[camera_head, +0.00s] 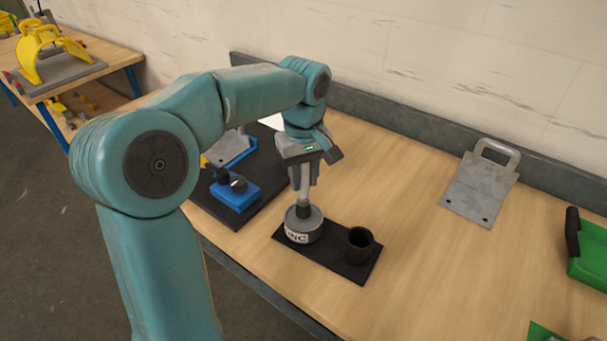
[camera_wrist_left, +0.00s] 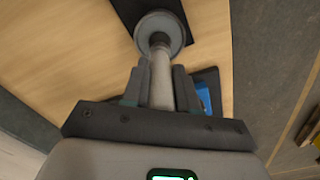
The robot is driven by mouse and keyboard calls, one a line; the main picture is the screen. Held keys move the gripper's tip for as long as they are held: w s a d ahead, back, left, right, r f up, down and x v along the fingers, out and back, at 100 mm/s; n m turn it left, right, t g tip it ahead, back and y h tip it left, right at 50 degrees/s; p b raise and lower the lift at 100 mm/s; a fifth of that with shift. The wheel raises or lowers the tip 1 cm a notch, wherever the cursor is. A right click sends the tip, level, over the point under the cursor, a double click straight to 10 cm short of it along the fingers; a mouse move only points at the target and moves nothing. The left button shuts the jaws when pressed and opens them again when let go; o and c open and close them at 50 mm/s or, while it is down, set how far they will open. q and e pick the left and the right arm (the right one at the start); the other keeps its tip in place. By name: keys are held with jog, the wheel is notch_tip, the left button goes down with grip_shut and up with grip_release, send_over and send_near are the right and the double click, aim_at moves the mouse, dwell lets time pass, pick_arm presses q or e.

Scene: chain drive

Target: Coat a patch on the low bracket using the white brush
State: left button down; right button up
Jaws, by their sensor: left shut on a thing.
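My left gripper (camera_head: 305,185) points down and is shut on the pale handle of the white brush (camera_head: 304,200). In the left wrist view the brush (camera_wrist_left: 160,82) stands between the fingers and ends in a dark collar. Its lower end is at the round grey tin (camera_head: 303,226), whose label partly reads "NC"; the bristles are hidden. The tin stands on a black tray (camera_head: 338,264), beside an empty-looking dark cup (camera_head: 359,245). I cannot tell which piece is the low bracket; a grey plate with a handle (camera_head: 480,185) lies at the right. My right gripper is not in view.
A blue block (camera_head: 234,188) with black knobs sits on a dark mat (camera_head: 222,212), partly behind my left arm. A green case (camera_head: 588,253) is at the right edge. A side table (camera_head: 72,72) holds yellow parts (camera_head: 40,50).

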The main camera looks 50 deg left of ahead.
pick_arm(q)
jog(key=shift+f+b, duration=0.4)
jog(key=shift+f, duration=0.15)
dwell(0.6)
dwell(0.9)
jog(key=shift+r+p, duration=0.65)
jog(key=shift+p, duration=0.1)
notch_tip(320, 180, up, 6)
jog(key=p, duration=0.5)
jog(key=shift+f, duration=0.1)
jog(key=shift+f, duration=0.1)
